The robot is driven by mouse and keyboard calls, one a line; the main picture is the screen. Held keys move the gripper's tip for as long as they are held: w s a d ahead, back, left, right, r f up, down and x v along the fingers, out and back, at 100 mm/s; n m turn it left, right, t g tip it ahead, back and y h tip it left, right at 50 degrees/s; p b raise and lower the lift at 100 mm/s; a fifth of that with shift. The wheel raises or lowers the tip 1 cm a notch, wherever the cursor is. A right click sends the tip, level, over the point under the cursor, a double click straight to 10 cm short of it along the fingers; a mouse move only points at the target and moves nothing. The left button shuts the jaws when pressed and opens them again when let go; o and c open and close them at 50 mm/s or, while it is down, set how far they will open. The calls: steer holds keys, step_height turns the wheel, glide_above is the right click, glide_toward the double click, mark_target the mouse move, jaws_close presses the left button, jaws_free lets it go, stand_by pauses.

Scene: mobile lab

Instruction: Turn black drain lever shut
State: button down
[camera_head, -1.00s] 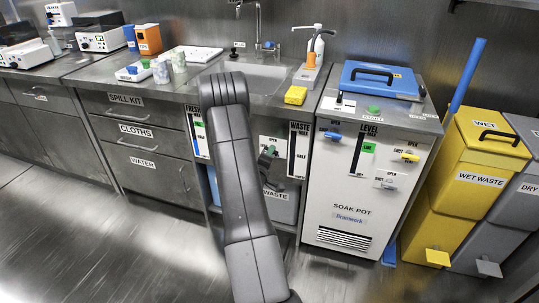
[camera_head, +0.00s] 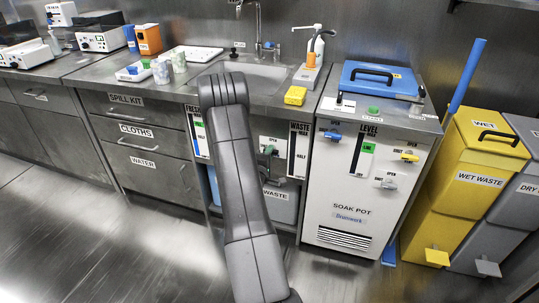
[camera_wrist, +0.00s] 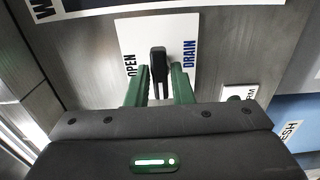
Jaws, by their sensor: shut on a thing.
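The black drain lever (camera_wrist: 158,60) shows in the wrist view, in front of a white plate (camera_wrist: 135,40) lettered OPEN on the left and DRAIN on the right. The lever stands roughly upright in that picture. My gripper (camera_wrist: 160,78) has its green fingers on either side of the lever and is shut on it. In the head view my arm hides most of this area. A green part of my gripper (camera_head: 268,150) shows to the right of the arm, under the sink, and the lever cannot be made out there.
The sink (camera_head: 250,76) is above. The WASTE gauge panel (camera_head: 298,150) and a grey waste container (camera_head: 283,205) are close on the right. The white SOAK POT cabinet (camera_head: 350,200) stands farther right, beside the yellow bin (camera_head: 470,190). The floor in front is clear.

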steer(key=c, duration=1.4)
jaws_free()
steer(key=p+v, duration=0.1)
steer(key=v, duration=1.2)
steer(key=shift+s, duration=0.35)
steer(key=shift+w+a, duration=0.1)
steer(key=shift+a, duration=0.05)
steer(key=b+x, duration=0.1)
steer(key=x, duration=1.2)
steer(key=shift+w, duration=0.3)
steer(key=shift+s, duration=0.1)
